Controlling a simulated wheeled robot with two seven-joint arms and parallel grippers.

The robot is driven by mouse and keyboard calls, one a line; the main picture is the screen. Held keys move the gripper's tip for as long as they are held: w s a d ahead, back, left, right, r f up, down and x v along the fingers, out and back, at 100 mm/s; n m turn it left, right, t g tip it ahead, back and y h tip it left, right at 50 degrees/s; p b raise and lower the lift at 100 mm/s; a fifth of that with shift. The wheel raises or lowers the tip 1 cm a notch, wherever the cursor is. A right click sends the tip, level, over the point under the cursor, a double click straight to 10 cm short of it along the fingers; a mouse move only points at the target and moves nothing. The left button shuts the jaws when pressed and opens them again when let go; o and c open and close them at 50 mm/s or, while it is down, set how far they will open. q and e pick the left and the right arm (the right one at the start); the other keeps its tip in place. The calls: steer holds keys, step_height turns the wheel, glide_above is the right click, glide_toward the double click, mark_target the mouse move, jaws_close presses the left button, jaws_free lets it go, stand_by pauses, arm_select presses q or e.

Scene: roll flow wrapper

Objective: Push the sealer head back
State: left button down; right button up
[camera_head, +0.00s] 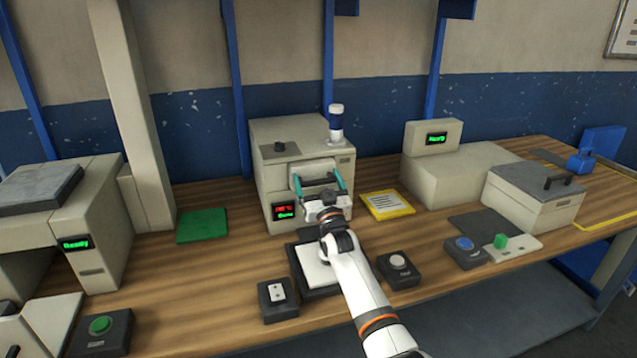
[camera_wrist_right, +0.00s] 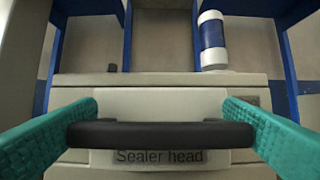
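The sealer head is the pale front panel (camera_wrist_right: 160,105) of the beige machine (camera_head: 262,150), labelled "Sealer head" in the right wrist view. A dark bar handle (camera_wrist_right: 160,134) crosses its front. My right gripper (camera_head: 321,184) is at the handle, its two teal fingers (camera_wrist_right: 52,135) spread wide at the handle's two ends. The fingers look apart, with the bar between them; whether they touch it I cannot tell. In the head view the white right arm hides part of the machine's lower front. My left gripper is not in view.
A red and green display (camera_head: 285,211) is left of the gripper. A blue and white cylinder (camera_head: 336,124) stands on top of the machine. A dark plate (camera_head: 301,266), a switch box (camera_head: 277,299) and a button box (camera_head: 398,269) lie near my arm.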

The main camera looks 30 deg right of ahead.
steer(key=shift+o, duration=0.9)
steer(key=shift+w, duration=0.2)
steer(key=shift+s+f, duration=0.3)
steer(key=shift+s, duration=0.15)
steer(key=v, duration=0.5)
steer(key=b+v, duration=0.1)
steer(key=v, duration=0.5)
steer(key=shift+a+r, duration=0.15)
steer(key=shift+r, duration=0.1)
steer(key=shift+f, duration=0.1)
